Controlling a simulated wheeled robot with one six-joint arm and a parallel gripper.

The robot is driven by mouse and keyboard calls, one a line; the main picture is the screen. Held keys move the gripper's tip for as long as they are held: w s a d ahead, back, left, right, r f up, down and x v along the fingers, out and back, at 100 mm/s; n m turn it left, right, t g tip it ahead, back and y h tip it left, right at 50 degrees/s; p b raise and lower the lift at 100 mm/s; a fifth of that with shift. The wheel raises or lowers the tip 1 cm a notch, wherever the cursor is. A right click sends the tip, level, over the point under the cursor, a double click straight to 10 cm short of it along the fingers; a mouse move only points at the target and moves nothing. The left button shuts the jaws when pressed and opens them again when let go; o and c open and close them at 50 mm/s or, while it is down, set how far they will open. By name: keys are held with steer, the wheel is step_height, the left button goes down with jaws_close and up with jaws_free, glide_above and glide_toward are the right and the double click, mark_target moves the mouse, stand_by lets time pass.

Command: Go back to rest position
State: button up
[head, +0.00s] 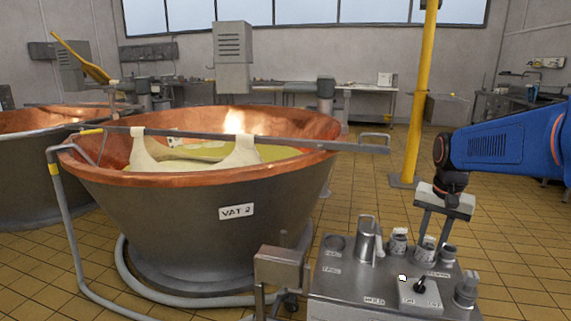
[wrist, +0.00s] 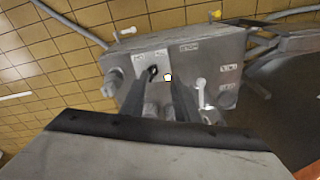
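My gripper (head: 431,241) points down over the grey cart top on the right of the head view. Its two dark fingers stand apart, with no object clearly held between them. The fingertips are close to a small labelled jar (head: 426,251); I cannot tell whether they touch it. In the wrist view the fingers (wrist: 158,82) also stand apart above the cart. My blue arm reaches in from the right.
The cart (head: 335,285) carries a metal jug (head: 368,240), more small jars (head: 399,241), a panel with a black knob (head: 419,287) and a small white object (head: 402,278). The copper vat (head: 180,215) stands left, with a bar across its rim. A yellow post (head: 419,100) rises behind.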

steer(key=s+a+f+n+t, duration=0.1)
steer(key=s+a, duration=0.4)
steer(key=s, duration=0.6)
steer(key=s+a+f+n+t, duration=0.2)
steer(key=s+a+n, duration=0.3)
steer(key=s, duration=0.6)
steer(key=shift+s+f+n+t, duration=0.25)
steer(key=shift+f+n+t, duration=0.05)
steer(key=shift+f+n, duration=0.2)
